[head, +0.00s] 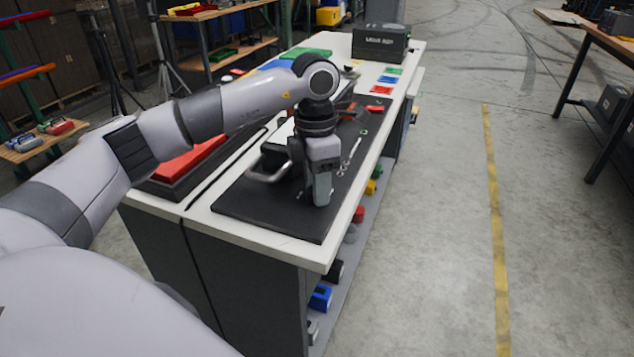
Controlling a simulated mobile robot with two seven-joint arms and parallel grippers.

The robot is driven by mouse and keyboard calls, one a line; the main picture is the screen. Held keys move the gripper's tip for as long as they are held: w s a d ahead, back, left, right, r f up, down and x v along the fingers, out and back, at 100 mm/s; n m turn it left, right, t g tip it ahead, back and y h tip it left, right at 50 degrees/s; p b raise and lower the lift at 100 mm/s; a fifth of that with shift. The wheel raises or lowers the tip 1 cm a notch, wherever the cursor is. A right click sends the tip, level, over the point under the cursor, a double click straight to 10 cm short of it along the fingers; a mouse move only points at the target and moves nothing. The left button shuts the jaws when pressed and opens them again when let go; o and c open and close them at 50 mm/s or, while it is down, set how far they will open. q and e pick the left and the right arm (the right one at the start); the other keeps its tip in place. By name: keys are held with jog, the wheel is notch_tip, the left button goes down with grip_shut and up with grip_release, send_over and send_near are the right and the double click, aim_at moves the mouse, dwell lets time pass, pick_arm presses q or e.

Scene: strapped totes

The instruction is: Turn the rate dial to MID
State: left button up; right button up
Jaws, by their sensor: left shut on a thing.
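My left gripper (322,196) reaches over the near end of the workbench and points down, in front of a box-like device with a pale top (279,136). A bent metal handle (266,177) sticks out of the device's near left side. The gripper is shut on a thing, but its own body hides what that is. The rate dial, its marks and its pointer cannot be made out. The device's right part is hidden behind my left gripper and wrist. My right gripper is not in view.
The device stands on a black mat (262,215) on the workbench (310,255). A wrench (351,152) lies right of the gripper. A red tray (180,163) is at left, and a dark case (380,42) at the far end.

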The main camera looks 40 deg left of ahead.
pick_arm(q)
jog(key=o, duration=0.8)
jog(key=shift+o, duration=1.3)
notch_tip(320, 180, up, 6)
jog(key=shift+w+a+f, duration=0.1)
jog(key=shift+r, duration=0.75)
jog(key=shift+f, duration=0.1)
